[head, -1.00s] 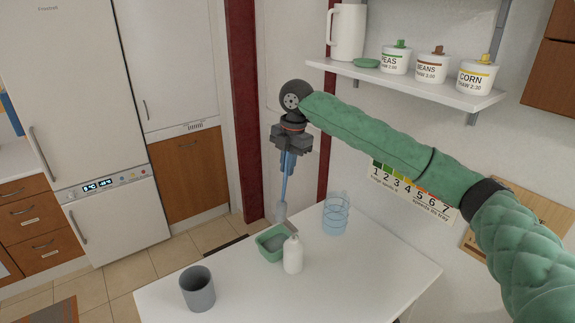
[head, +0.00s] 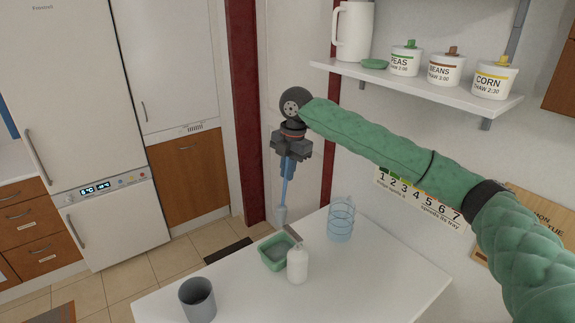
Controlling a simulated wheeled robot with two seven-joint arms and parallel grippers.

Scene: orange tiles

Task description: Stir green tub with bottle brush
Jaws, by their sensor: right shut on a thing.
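The green tub (head: 267,262) stands on the white table near its back left edge. Something grey shows inside it. My right gripper (head: 289,155) is shut on the blue handle of the bottle brush (head: 286,182), which hangs nearly upright. The pale brush head (head: 281,213) points down, above and just behind the tub in the picture, and appears clear of it. The right arm in its green quilted sleeve comes in from the right. My left gripper is not in view.
A grey cup (head: 197,299) is at the front left, a clear blue-ringed jug (head: 341,220) behind right. The table's right part is clear. A shelf (head: 420,84) with labelled pots hangs above.

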